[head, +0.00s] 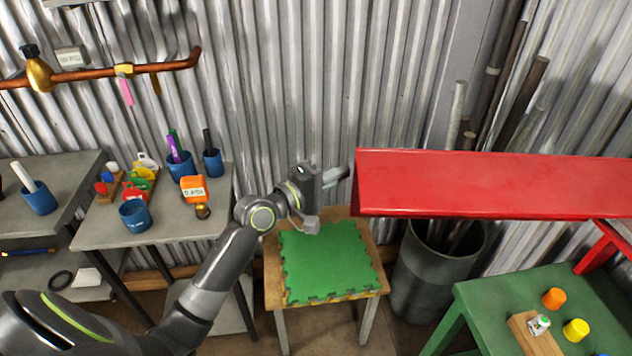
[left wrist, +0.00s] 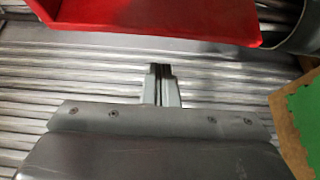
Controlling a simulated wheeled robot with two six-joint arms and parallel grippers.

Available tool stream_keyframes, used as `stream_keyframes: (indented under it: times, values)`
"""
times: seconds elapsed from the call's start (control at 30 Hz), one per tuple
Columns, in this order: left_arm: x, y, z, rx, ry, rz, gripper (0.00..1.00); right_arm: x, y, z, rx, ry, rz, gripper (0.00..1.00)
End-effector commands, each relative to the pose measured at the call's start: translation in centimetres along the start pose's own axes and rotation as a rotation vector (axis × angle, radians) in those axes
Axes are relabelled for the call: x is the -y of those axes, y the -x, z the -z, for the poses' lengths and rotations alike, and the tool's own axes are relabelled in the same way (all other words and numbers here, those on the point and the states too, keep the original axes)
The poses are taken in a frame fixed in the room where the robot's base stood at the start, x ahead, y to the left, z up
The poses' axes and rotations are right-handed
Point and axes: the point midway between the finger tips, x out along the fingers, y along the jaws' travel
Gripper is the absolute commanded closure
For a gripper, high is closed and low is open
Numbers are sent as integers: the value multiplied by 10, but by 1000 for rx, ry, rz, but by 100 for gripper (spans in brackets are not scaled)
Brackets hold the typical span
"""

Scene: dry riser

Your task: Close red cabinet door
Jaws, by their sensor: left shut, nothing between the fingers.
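The red cabinet (head: 490,185) shows in the head view as a long red box shape at the right, in front of the corrugated wall. Which part of it is the door, and how far the door stands open, I cannot tell. In the left wrist view a red panel (left wrist: 150,22) with a raised edge fills the upper part. My left gripper (head: 340,174) is shut and empty, just left of the cabinet's left end. Its fingers (left wrist: 160,75) point toward the red panel, with a small gap to it in the wrist view. My right gripper is not in view.
A green mat (head: 330,258) lies on a wooden stool below my left arm. A grey bin (head: 435,275) with pipes stands under the cabinet. A green table (head: 480,300) is at the right. A grey table (head: 95,235) with cups and tags is at the left.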

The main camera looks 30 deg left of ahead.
Motion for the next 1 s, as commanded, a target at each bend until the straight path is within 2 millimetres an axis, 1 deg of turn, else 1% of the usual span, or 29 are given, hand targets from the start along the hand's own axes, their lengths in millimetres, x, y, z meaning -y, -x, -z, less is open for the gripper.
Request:
stream_keyframes:
  times: [0.03,0.07,0.1,0.2,0.4,0.63,1.0]
  values:
    - [-2,-12,0,1,4,-2,100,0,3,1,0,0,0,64]
    - [-2,-17,-1,1,3,-1,100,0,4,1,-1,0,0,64]
    - [-2,-8,-7,0,2,3,100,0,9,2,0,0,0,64]
    - [-2,2,-18,-1,1,2,100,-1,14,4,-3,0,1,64]
    - [0,11,-30,-1,-1,1,100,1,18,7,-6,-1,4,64]
    - [1,12,-31,-1,-2,1,100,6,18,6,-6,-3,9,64]
    - [0,9,-31,-11,-1,1,100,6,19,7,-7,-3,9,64]
